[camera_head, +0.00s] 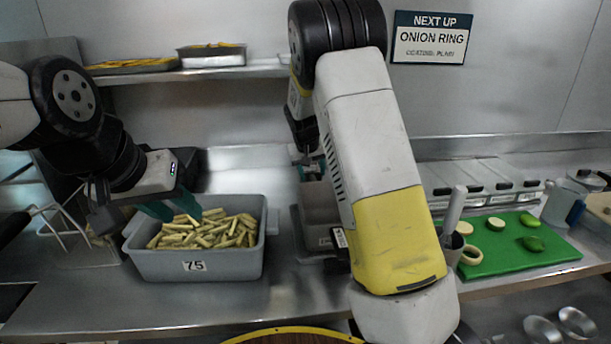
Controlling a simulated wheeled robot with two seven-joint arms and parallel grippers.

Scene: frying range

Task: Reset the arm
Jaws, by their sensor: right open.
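My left gripper (172,208) reaches in from the left with teal fingertips. It is over the left part of a grey tub (195,265) labelled 75, which holds pale cut fries (205,233). Its two fingertips look apart, with nothing seen between them. My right arm fills the centre of the view, white and yellow, bent over the counter. My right gripper (313,168) shows partly behind that arm, above a second grey container (320,205). It is open, and no held thing shows.
A green board (520,255) with cut vegetables lies at right, with a pestle-like tool in a cup (452,245) beside it. Lidded bins (480,180) stand behind. Trays (212,56) sit on the upper shelf. The front counter is clear.

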